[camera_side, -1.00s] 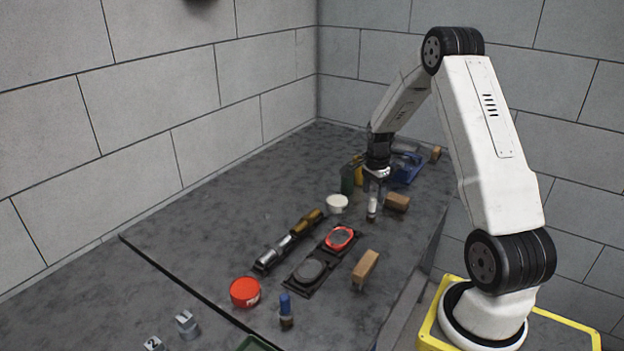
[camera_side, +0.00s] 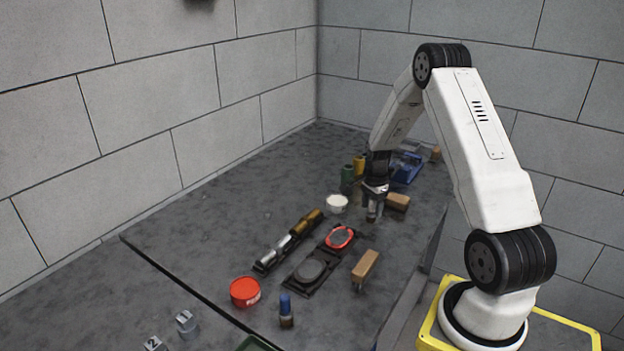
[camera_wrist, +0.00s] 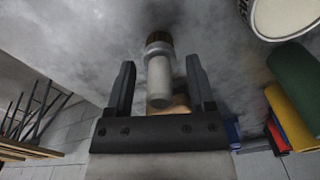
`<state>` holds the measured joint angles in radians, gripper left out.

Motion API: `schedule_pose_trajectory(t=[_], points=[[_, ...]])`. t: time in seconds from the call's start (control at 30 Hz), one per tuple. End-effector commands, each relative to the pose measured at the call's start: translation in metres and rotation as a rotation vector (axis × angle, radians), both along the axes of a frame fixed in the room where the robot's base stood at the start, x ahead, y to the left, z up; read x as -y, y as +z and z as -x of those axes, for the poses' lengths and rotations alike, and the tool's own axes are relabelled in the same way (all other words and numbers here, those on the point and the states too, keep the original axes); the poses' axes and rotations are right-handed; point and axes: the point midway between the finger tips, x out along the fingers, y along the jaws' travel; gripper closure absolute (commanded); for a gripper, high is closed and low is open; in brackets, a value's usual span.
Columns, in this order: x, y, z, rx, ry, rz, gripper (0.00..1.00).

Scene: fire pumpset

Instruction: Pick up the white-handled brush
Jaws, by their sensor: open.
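The white-handled brush (camera_wrist: 158,80) shows in the wrist view with its pale handle toward me and its dark bristle end farther off. My gripper (camera_wrist: 160,64) is open, with one finger on each side of the brush and a visible gap to both. In the side view my gripper (camera_side: 375,203) is low over the table, around the brush (camera_side: 371,218), which appears upright. The gripper hides most of the brush there.
A wooden block brush (camera_side: 397,201) lies close on the right. A white tub (camera_side: 337,204) and a green bottle (camera_side: 347,180) stand close on the left. A blue item (camera_side: 407,172) is behind. A blue-handled brush (camera_side: 286,312) stands nearer the camera, beside a red tub (camera_side: 245,292).

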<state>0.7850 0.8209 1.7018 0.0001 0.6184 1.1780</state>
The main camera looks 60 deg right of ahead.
Motion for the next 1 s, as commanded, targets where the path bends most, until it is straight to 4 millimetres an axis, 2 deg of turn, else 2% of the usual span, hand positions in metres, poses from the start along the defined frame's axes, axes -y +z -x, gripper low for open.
schedule_pose_trajectory(t=[0.2, 0.23, 0.43, 0.47, 0.83, 1.0], points=[[-0.0001, 0.0003, 0.0001, 0.0, 0.0, 0.0, 0.3], [-0.0001, 0.0003, 0.0001, 0.0, 0.0, 0.0, 0.33], [-0.0001, 0.0003, 0.0001, 0.0, 0.0, 0.0, 0.97], [-0.0001, 0.0003, 0.0001, 0.0, 0.0, 0.0, 1.0], [0.0002, 0.0021, -0.0001, 0.001, 0.0, 0.0, 1.0], [0.0004, 0.01, -0.0004, 0.001, 0.0, 0.001, 1.0]])
